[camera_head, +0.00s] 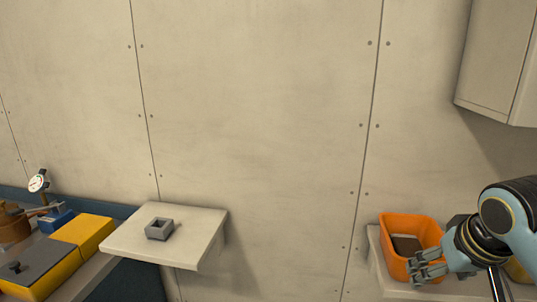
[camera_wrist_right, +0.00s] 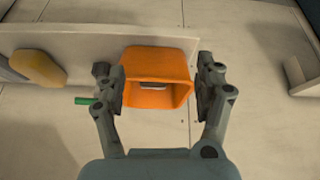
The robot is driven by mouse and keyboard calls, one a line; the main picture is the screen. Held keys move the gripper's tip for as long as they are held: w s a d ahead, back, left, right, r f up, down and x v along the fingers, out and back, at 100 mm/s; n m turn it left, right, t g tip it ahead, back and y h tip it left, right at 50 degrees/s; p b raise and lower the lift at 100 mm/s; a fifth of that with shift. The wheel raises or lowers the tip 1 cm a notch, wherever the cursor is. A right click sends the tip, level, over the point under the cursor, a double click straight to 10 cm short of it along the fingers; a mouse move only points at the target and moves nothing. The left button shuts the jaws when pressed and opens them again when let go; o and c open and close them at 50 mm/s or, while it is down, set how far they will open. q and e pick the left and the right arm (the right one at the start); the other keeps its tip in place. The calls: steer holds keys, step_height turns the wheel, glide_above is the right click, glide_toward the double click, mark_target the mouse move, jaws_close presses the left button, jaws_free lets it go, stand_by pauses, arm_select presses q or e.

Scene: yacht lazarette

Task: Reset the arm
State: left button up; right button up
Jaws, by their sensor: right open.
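My right gripper (camera_head: 428,266) is at the lower right in the head view, in front of an orange bin (camera_head: 411,222). In the right wrist view my right gripper (camera_wrist_right: 160,90) has its two fingers spread, one on each side of the orange bin (camera_wrist_right: 158,60) as seen from the wrist. I cannot tell whether the fingers touch the bin. A dark flat item (camera_head: 406,245) shows inside the bin; in the wrist view a small grey piece (camera_wrist_right: 153,85) shows in its opening. My left gripper is not in view.
At the left are yellow cases (camera_head: 85,232), a blue item (camera_head: 55,221) and a dial gauge (camera_head: 39,181). A wall cabinet (camera_head: 490,60) hangs at upper right. A yellow object (camera_wrist_right: 38,69) lies left of the bin.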

steer(key=s+a+n+g, duration=0.1)
steer(key=s+a, duration=0.1)
steer(key=s, duration=0.9)
steer(key=s+a+n+g, duration=0.1)
steer(key=s+a, duration=0.2)
steer(key=s, duration=0.8)
step_height(320, 180, down, 37)
steer(key=s+d+g+b, duration=0.1)
steer(key=s+d+b, duration=0.15)
steer(key=b, duration=0.75)
steer(key=s+f+b, duration=0.3)
steer(key=s+f, duration=0.6)
steer(key=f, duration=0.3)
steer(key=s+d+f+g+b, duration=0.1)
steer(key=s+f+b, duration=0.3)
steer(key=s+f, duration=0.4)
step_height(320, 180, down, 4)
steer(key=shift+s+d+r+b, duration=0.1)
steer(key=shift+s+d+b, duration=0.05)
steer(key=shift+s+b, duration=0.2)
